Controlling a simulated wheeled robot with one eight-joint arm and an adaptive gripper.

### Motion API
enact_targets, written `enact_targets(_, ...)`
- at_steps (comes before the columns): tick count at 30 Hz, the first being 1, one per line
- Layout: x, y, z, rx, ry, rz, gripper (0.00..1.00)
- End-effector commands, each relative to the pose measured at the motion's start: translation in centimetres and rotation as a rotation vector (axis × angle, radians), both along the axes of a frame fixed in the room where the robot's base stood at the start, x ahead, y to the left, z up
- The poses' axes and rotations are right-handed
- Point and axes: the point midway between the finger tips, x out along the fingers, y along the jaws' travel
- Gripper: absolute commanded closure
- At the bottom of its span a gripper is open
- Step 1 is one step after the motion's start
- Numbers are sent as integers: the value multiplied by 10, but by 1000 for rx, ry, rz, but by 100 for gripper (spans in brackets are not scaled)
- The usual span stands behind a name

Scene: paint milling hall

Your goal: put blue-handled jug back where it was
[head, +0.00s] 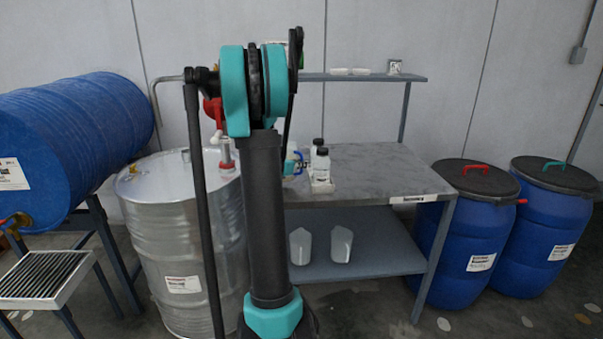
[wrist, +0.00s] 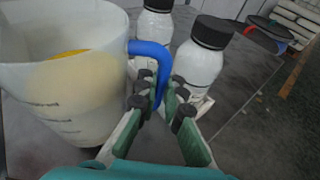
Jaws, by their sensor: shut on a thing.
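The blue-handled jug is a translucent white measuring jug (wrist: 75,95) that fills the left of the wrist view, with something yellow inside. My gripper (wrist: 165,90) is shut on its blue handle (wrist: 152,52). In the head view, my arm hides most of the jug, and only a bit of its blue handle (head: 299,163) shows at the bench. Whether the jug's base touches the bench top (head: 385,168) is hidden.
Two white bottles with black caps, one in front (wrist: 197,62) and one behind (wrist: 153,28), stand close right of the jug. The bench top is clear to their right. A steel drum (head: 190,235) stands left, and blue drums (head: 465,235) stand right. A shelf (head: 365,77) hangs above the bench.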

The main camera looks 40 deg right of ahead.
Motion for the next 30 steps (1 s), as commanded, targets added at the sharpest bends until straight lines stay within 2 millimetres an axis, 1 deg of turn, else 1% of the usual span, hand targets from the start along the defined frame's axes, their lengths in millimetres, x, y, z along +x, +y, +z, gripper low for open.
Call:
enact_targets(3,1,0,-15,0,0,0,100)
enact_targets(7,0,0,-29,-1,0,0,100)
enact_targets(10,0,0,-33,-1,0,0,100)
enact_targets(16,0,0,-34,0,0,0,100)
enact_targets(17,0,0,-34,0,0,0,89)
enact_targets(21,0,0,-34,0,0,0,72)
enact_targets(30,0,1,-33,0,0,1,72)
